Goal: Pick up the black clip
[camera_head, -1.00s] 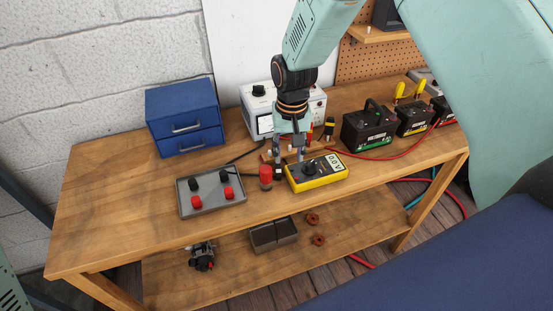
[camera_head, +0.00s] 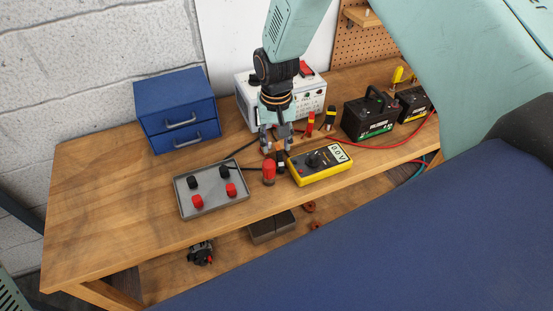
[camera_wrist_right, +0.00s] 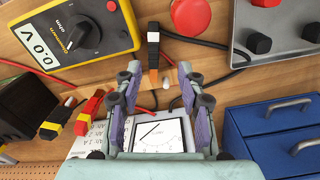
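The small black clip (camera_head: 281,160) lies on the bench between the red cylinder and the yellow multimeter. In the right wrist view the black clip (camera_wrist_right: 153,50) has a white band and an orange-brown jaw end pointing toward my gripper. My right gripper (camera_head: 276,147) points down just behind the clip, its fingertips near the jaw end. In the wrist view the right gripper (camera_wrist_right: 160,80) is open, with nothing held between its fingers; the clip is ahead, roughly in line with the gap. Whether they touch is unclear. My left gripper is out of view.
The multimeter (camera_head: 320,170) and red cylinder (camera_head: 268,172) flank the clip closely. A grey terminal tray (camera_head: 212,211), blue drawers (camera_head: 177,110), a white meter box (camera_head: 312,95) and batteries (camera_head: 368,118) stand around. A red clip (camera_head: 310,123) and a yellow-banded black clip (camera_head: 330,117) stand behind.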

